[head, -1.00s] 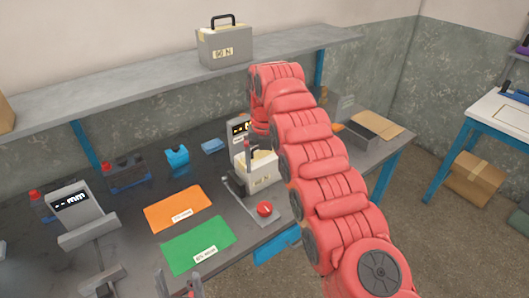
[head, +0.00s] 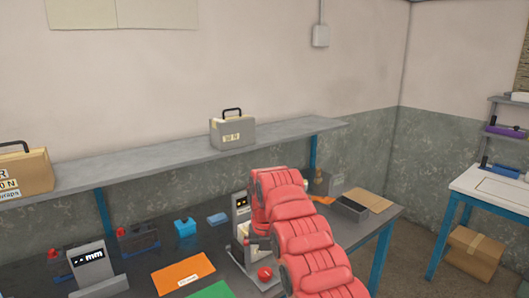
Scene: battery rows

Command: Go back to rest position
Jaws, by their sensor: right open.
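My right arm (head: 302,235) is red and comes in from the bottom right. It bends down at the wrist over the bench, beside a small tester with a lit display (head: 241,203). My right gripper (head: 250,240) is open, small and mostly hidden by the wrist, just in front of the tester. A pale block partly shows below it at the tester; I cannot tell whether the gripper touches it. My left gripper is out of the picture.
An orange mat (head: 183,275) and a green mat (head: 212,291) lie on the dark bench. A meter (head: 88,262), dark batteries with red caps (head: 137,240) and a blue block (head: 185,227) stand left. A shelf (head: 170,163) with a grey case (head: 232,133) runs above. An open grey tray (head: 349,212) is right.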

